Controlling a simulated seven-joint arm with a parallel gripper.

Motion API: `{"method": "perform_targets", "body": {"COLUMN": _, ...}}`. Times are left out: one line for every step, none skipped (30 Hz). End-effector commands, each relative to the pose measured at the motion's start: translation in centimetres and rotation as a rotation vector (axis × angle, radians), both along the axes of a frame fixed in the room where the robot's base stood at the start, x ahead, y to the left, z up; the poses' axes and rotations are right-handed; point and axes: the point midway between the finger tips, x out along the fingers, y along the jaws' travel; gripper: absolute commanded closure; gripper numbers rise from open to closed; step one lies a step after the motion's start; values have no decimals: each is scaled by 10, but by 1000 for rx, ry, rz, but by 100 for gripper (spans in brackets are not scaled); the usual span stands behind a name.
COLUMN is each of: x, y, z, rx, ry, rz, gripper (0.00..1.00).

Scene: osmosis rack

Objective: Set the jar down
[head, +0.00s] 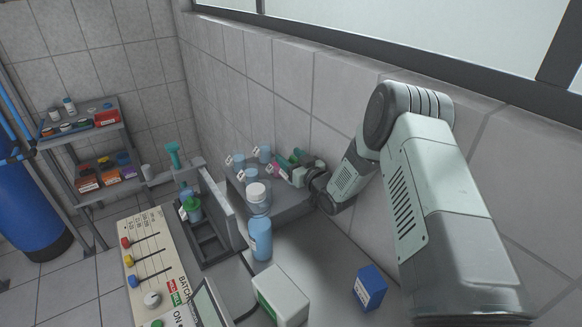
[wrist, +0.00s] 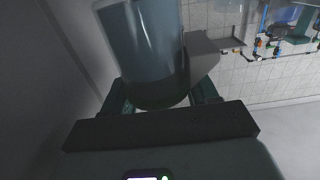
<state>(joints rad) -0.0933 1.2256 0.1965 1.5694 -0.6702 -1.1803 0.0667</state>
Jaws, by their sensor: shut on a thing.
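The jar (wrist: 145,45) is a translucent blue-grey cylinder that fills the upper left of the wrist view. My gripper (wrist: 160,95) is shut on it, with a dark teal finger on each side. In the head view my gripper (head: 293,163) is at the ledge (head: 285,208) along the wall, and a pinkish patch with a white tag shows at its fingertips. Two pale blue jars with white tags, a left one (head: 238,162) and a right one (head: 264,153), are close by on the left. Whether the held jar touches the ledge cannot be told.
A blue bottle (head: 260,238), a white box (head: 281,296) and a blue box (head: 371,288) stand in front. A control panel (head: 150,265) and a dark rack (head: 212,245) are at left. The tiled wall (head: 340,90) runs close behind my arm.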

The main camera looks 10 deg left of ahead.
Motion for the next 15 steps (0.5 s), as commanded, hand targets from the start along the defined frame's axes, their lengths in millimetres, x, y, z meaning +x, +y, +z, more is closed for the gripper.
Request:
{"method": "perform_targets", "body": {"x": -1, "y": 0, "z": -11, "rx": -1, "ry": 4, "rz": 1, "gripper": 72}}
{"method": "perform_targets", "body": {"x": -1, "y": 1, "z": -16, "rx": -1, "ry": 4, "rz": 1, "gripper": 72}}
{"method": "perform_targets", "body": {"x": -1, "y": 1, "z": -21, "rx": 0, "ry": 1, "rz": 1, "gripper": 72}}
{"method": "perform_targets", "body": {"x": -1, "y": 1, "z": -24, "rx": 0, "ry": 1, "rz": 1, "gripper": 72}}
{"method": "perform_targets", "body": {"x": -1, "y": 1, "z": -27, "rx": 0, "ry": 1, "rz": 1, "gripper": 72}}
{"method": "perform_targets", "body": {"x": -1, "y": 1, "z": -29, "rx": 0, "ry": 0, "rz": 1, "gripper": 72}}
{"method": "perform_targets", "body": {"x": -1, "y": 1, "z": -30, "rx": 1, "ry": -1, "rz": 1, "gripper": 72}}
{"method": "perform_targets", "body": {"x": -1, "y": 1, "z": -30, "rx": 0, "ry": -1, "rz": 1, "gripper": 72}}
{"method": "perform_targets", "body": {"x": -1, "y": 1, "z": -30, "rx": 0, "ry": -1, "rz": 1, "gripper": 72}}
{"method": "perform_targets", "body": {"x": -1, "y": 0, "z": -30, "rx": 0, "ry": -1, "rz": 1, "gripper": 72}}
{"method": "perform_targets", "body": {"x": -1, "y": 1, "z": -30, "rx": 0, "ry": -1, "rz": 1, "gripper": 72}}
{"method": "perform_targets", "body": {"x": -1, "y": 0, "z": -30, "rx": 0, "ry": -1, "rz": 1, "gripper": 72}}
{"method": "perform_targets", "body": {"x": -1, "y": 0, "z": -30, "rx": 0, "ry": -1, "rz": 1, "gripper": 72}}
{"method": "perform_targets", "body": {"x": -1, "y": 0, "z": -30, "rx": 1, "ry": -1, "rz": 1, "gripper": 72}}
{"method": "perform_targets", "body": {"x": -1, "y": 0, "z": -31, "rx": 0, "ry": 0, "rz": 1, "gripper": 72}}
